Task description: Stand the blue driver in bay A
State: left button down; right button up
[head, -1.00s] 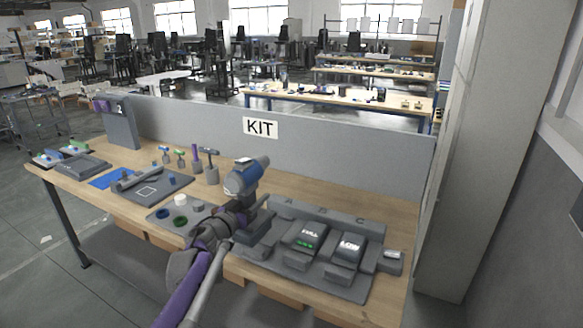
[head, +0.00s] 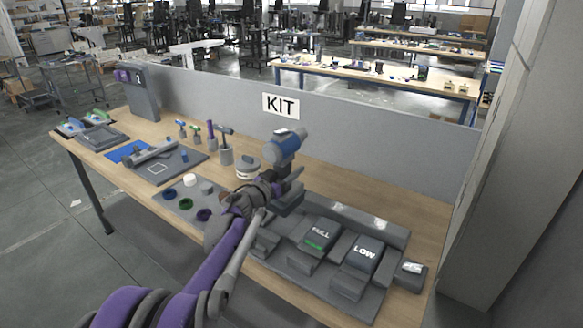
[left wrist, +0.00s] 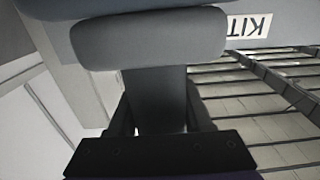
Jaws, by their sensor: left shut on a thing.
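The blue driver (head: 284,148) is held upright, slightly tilted, in my left gripper (head: 272,186). Its blue head is at the top and its dark grey base (head: 290,202) at the bottom. In the left wrist view, the grey driver (left wrist: 150,38) fills the upper middle, with its handle between the fingers of my left gripper (left wrist: 160,115). The grey rack (head: 385,228) lies below and to the right. My arm and the driver cover part of its left end, where bay A is. Whether the base touches the rack is unclear. My right gripper is not in view.
Two grey packs marked FULL (head: 318,235) and LOW (head: 362,255) sit in the rack. A grey tray with coloured rings (head: 167,194), a lidded round pot (head: 247,168) and several standing tools are to the left. A grey panel with a KIT sign (head: 281,104) stands behind.

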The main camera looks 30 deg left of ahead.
pick_arm(q)
jog(key=shift+w+f+b, duration=0.1)
jog(key=shift+f+b, duration=1.15)
jog(key=shift+f, duration=1.1)
jog(key=shift+f+b, duration=0.75)
jog(key=shift+f, duration=0.3)
jog(key=shift+f+b, duration=0.35)
jog(key=shift+f, duration=0.05)
jog(key=shift+c, duration=1.2)
grip_release()
jog(key=shift+d, duration=0.1)
